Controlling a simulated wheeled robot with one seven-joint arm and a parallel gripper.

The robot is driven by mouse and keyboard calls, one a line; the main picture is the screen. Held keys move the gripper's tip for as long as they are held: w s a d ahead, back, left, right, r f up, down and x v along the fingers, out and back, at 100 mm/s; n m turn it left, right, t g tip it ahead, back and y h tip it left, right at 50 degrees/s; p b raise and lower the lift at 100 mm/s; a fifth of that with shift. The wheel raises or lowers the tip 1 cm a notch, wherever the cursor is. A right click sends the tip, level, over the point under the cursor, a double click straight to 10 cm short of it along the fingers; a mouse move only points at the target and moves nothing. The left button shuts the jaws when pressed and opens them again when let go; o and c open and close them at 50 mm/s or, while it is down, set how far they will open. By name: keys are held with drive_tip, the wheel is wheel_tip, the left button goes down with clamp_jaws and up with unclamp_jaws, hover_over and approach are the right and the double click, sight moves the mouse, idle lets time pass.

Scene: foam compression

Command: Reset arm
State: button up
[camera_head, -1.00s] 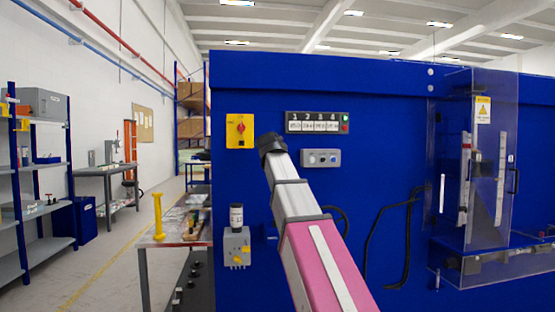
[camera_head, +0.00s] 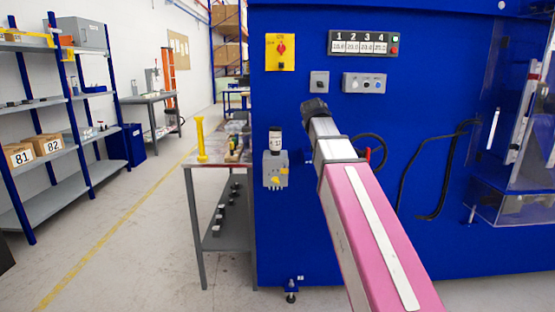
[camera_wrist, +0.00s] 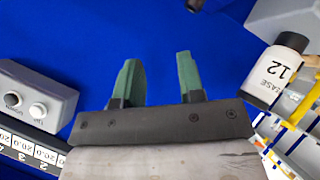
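My arm (camera_head: 365,225) reaches forward in the head view, with a pink link and a dark end in front of the blue machine. The gripper fingers cannot be made out there. In the wrist view my gripper (camera_wrist: 159,78) shows two green fingers, apart with a clear gap. Nothing is between them; blue panel shows behind.
A blue machine (camera_head: 420,100) with a yellow switch (camera_head: 281,51) and a counter (camera_head: 363,43) stands ahead. A labelled bottle (camera_head: 275,141) sits on a grey box (camera_head: 275,170), and shows in the wrist view (camera_wrist: 276,72). A table (camera_head: 225,162) and shelves (camera_head: 50,215) stand left; floor between is clear.

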drive_tip(key=s+d+f+m+g+y, duration=0.1)
drive_tip(key=s+f+g, duration=0.3)
drive_tip(key=f, duration=1.1)
drive_tip(key=s+d+f+m+g+y, duration=0.15)
drive_tip(key=s+f, duration=0.45)
drive_tip(key=f, duration=0.8)
drive_tip(key=s+f+m+g, duration=0.2)
drive_tip(key=s+f+g, duration=0.3)
drive_tip(key=s+f, duration=1.2)
wheel_tip(320, 180, down, 4)
drive_tip(key=shift+s+a+r+m+y, duration=0.15)
drive_tip(key=shift+s+r+m+y, duration=0.05)
drive_tip(key=shift+m+y, duration=0.2)
